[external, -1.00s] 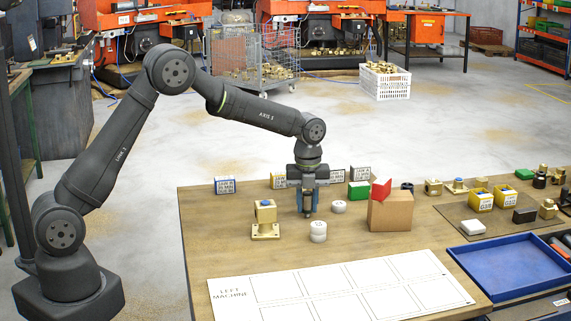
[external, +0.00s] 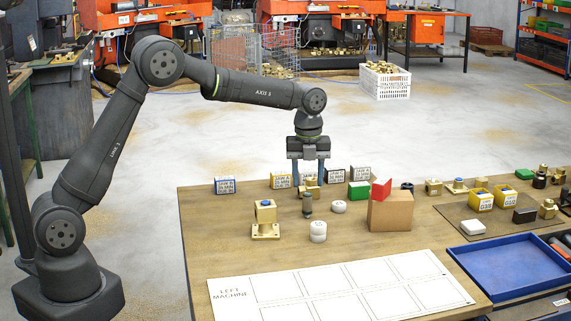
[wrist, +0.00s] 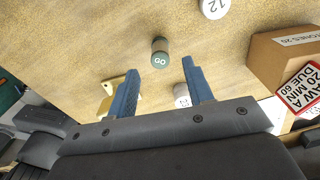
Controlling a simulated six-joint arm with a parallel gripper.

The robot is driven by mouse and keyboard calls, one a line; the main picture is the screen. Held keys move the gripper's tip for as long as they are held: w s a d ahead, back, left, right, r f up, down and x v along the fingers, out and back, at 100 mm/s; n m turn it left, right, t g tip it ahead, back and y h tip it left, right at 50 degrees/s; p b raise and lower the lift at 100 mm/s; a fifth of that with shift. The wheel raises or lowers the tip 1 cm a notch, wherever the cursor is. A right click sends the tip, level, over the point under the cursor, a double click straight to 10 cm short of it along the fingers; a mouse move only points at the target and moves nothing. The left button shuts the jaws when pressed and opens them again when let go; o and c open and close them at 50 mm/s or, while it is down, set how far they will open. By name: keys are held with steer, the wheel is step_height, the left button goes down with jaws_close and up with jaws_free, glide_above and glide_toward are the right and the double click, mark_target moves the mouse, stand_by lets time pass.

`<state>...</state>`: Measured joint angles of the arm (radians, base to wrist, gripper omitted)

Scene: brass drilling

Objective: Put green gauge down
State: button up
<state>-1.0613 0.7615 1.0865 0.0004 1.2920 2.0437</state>
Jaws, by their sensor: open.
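The green gauge (external: 307,205) is a small dark cylinder standing upright on the wooden table. In the wrist view the green gauge (wrist: 160,52) shows a green top marked "GO". My gripper (external: 308,176) is above it, open and empty, its blue fingers clear of the gauge. In the wrist view my gripper (wrist: 161,68) has its fingers spread to either side, with the gauge beyond their tips.
Two white round gauges (external: 318,232) (external: 339,206) stand close by on the right. A brass part on a plate (external: 265,222) is to the left. A cardboard box (external: 390,212) with a red card is further right. The white marked sheet (external: 340,288) in front is empty.

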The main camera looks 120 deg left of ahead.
mark_target(307, 193)
steer(key=shift+r, duration=2.25)
step_height(307, 193, down, 12)
steer(key=shift+r, duration=1.7)
